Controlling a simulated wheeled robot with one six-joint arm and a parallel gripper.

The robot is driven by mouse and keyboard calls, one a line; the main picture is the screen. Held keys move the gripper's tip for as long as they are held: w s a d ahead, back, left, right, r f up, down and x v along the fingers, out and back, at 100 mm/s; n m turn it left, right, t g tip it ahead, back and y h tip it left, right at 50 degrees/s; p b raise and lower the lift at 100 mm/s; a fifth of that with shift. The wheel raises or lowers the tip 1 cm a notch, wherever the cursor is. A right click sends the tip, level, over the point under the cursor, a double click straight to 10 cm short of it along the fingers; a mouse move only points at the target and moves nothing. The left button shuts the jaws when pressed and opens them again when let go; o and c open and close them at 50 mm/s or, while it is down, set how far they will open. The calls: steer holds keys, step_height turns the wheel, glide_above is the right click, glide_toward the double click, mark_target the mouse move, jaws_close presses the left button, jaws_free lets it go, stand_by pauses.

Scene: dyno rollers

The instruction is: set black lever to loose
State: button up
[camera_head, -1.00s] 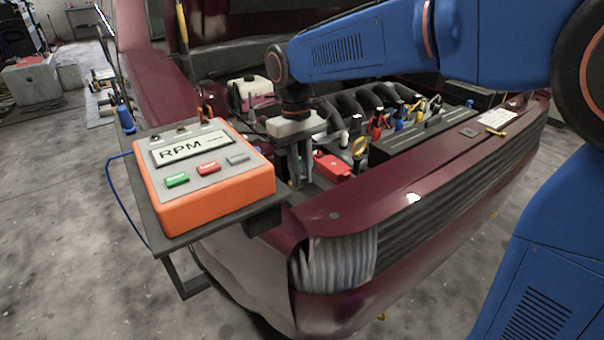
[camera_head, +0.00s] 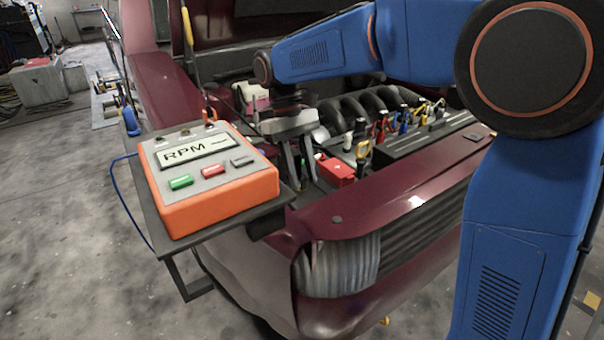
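A row of small coloured levers or clips stands along the engine: yellow (camera_head: 363,149), red (camera_head: 381,121) and blue (camera_head: 403,124) parts show. Dark handles (camera_head: 360,128) show among them, but they are too small to tell which is the black lever or how it is set. My gripper (camera_head: 305,181) points down over the engine bay, left of this row and apart from it. Its two fingers stand apart with nothing visible between them. The fingertips are partly lost against the dark bay.
An orange RPM box (camera_head: 220,200) with green, red and grey buttons sits on a side shelf left of my gripper. A red box (camera_head: 336,171) lies just right of the fingers. The maroon car front (camera_head: 400,210) borders the bay.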

steer(key=v, duration=1.7)
steer(key=shift+r, duration=0.15)
